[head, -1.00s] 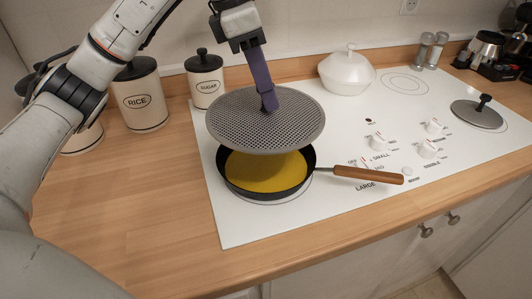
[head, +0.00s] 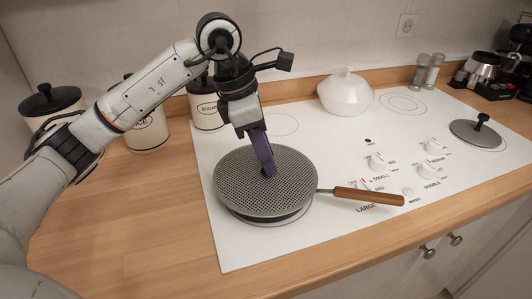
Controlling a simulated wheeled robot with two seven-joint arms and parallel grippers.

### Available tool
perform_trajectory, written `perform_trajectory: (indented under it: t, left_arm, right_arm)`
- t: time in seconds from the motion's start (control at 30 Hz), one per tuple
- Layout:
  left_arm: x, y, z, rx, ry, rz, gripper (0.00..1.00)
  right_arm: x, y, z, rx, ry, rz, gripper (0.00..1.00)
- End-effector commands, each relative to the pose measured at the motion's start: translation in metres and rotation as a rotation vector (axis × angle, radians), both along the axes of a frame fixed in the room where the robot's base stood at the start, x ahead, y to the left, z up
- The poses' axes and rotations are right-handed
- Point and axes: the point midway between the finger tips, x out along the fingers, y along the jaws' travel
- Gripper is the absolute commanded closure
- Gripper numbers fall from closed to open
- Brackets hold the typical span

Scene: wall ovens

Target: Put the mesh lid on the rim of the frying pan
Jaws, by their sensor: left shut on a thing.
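The round grey mesh lid (head: 240,190) covers the top of the frying pan in the head view. Of the pan, the brown wooden handle (head: 368,196) shows pointing right, and a strip of its side (head: 268,221) shows below the lid's front edge. The pan's inside is hidden. My left gripper (head: 267,170), with purple fingers, is shut on the lid's small knob at its middle. The lid looks about level over the rim; I cannot tell whether it touches all round. My right gripper is not in view.
The pan stands on the front-left burner of the white cooktop (head: 240,252). A white lidded pot (head: 345,94) stands behind it. A dark flat lid (head: 477,133) lies at the right. Canisters (head: 150,133) stand at the back left. Knobs (head: 428,169) lie right of the handle.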

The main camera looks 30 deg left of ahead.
Motion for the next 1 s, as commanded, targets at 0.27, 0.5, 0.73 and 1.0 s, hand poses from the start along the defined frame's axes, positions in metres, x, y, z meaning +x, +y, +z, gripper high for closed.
perform_trajectory:
  t: [0.27, 0.5, 0.73, 1.0]
  left_arm:
    - [0.000, 0.000, -0.001, -0.001, 0.001, 0.000, 0.57]
    - [0.000, 0.000, 0.002, 0.000, 0.000, 0.000, 0.57]
    - [-0.005, 0.008, 0.034, 0.000, -0.006, 0.001, 0.57]
    - [-0.015, 0.021, 0.089, -0.001, -0.004, 0.001, 0.57]
  right_arm:
    - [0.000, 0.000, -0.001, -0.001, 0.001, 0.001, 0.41]
    - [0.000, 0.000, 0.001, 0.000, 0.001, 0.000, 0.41]
    - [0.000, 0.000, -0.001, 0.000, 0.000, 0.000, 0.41]
    - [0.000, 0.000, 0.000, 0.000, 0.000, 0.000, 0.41]
